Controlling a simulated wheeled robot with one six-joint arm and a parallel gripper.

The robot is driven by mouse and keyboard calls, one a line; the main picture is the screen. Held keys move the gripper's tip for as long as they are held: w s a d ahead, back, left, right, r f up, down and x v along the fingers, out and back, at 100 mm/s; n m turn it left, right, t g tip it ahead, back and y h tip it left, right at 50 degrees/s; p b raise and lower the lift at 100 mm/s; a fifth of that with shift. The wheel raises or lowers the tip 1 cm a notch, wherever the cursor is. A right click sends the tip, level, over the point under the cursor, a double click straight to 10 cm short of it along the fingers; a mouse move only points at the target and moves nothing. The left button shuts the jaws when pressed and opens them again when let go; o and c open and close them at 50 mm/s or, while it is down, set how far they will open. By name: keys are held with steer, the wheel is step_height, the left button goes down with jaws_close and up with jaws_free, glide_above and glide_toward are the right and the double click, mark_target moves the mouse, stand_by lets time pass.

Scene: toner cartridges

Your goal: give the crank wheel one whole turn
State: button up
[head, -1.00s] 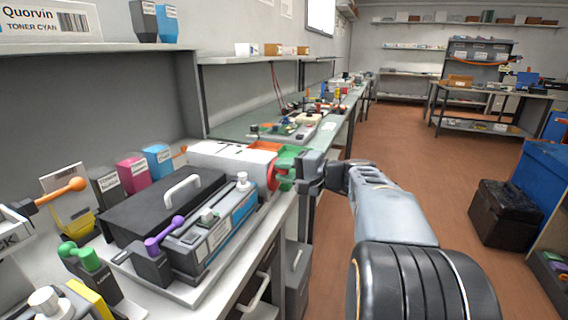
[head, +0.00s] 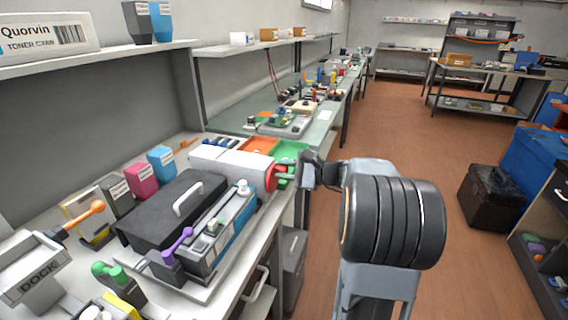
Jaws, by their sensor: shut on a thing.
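The red crank wheel (head: 270,177) is on the right end of a white machine (head: 234,165) on the left bench, seen nearly edge-on in the head view. A green crank handle (head: 283,182) sticks out from the wheel towards my gripper. My gripper (head: 291,174) reaches in from the right and is shut on the green handle. The fingertips are small in this view and partly blend with the handle. Most of the wheel's face is hidden by the angle, so its turn position is hard to tell.
A black case (head: 172,214) and a grey-blue cartridge unit (head: 216,228) lie left of the wheel. Orange and green trays (head: 290,149) stand just behind it. Toner bottles (head: 161,162) line the bench back. The brown floor (head: 400,135) to the right is open.

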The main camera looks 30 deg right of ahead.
steer(key=shift+w+d, duration=0.1)
stand_by(0.4)
steer(key=o, duration=0.9)
steer(key=p+v, duration=0.1)
steer(key=v, duration=1.2)
steer(key=shift+s+d, duration=0.3)
